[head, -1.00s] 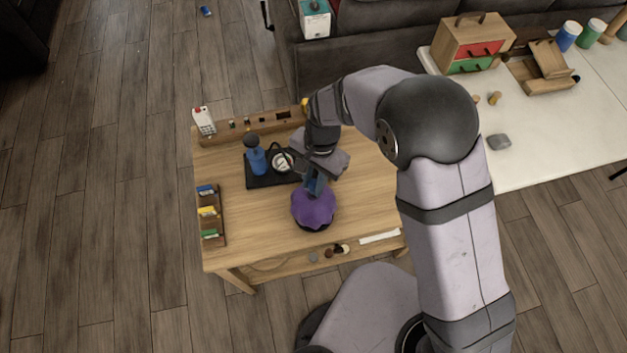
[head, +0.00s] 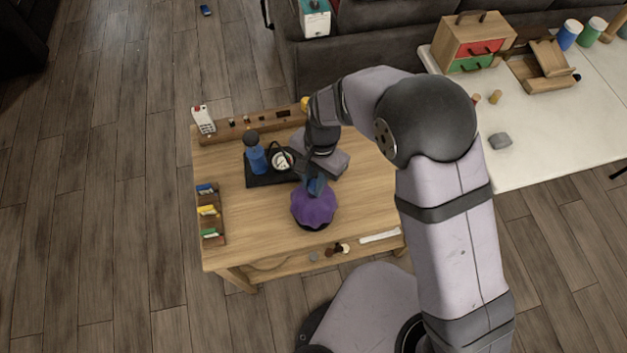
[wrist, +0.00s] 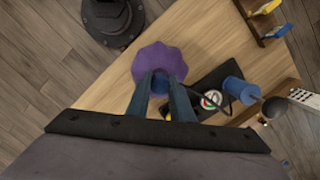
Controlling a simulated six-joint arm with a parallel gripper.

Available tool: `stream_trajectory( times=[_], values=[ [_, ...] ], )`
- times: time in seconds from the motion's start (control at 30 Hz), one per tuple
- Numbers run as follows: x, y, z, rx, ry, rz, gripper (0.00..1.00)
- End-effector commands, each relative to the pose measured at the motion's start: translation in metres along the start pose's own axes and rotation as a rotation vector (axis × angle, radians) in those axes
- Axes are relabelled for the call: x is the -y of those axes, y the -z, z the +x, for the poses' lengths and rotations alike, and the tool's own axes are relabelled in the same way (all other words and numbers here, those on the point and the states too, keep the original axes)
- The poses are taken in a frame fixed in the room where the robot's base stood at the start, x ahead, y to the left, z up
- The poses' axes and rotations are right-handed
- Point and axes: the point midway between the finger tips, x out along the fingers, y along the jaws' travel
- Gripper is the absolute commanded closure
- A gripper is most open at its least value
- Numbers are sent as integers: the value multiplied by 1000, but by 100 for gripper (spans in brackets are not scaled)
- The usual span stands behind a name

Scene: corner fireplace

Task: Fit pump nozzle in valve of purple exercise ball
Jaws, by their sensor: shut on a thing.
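The purple exercise ball (head: 314,208) sits on the wooden table near its front; it also shows in the wrist view (wrist: 157,58). My gripper (head: 317,184) is directly above the ball, pointing down. In the wrist view my gripper (wrist: 161,84) is shut on a blue nozzle piece (wrist: 160,80) over the ball's top. The valve and the nozzle's tip are hidden, so I cannot tell whether they meet. The blue pump (head: 257,158) with a round gauge (head: 281,161) stands on a black base (head: 262,181) behind and left of the ball. A dark hose runs from the pump towards my gripper.
A wooden tray (head: 222,235) with coloured items lies along the table's left edge. A wooden rack (head: 240,131) and a white remote-like object (head: 203,121) stand at the back. The table's left middle (head: 255,225) is clear.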

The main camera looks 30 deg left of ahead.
Motion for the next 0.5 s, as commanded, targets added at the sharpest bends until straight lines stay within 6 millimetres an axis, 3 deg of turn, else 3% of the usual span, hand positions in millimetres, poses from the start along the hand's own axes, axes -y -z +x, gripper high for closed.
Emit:
stream_trajectory(
  times=[0.5],
  values=[
    [0,1,7,0,0,0,98]
  ],
)
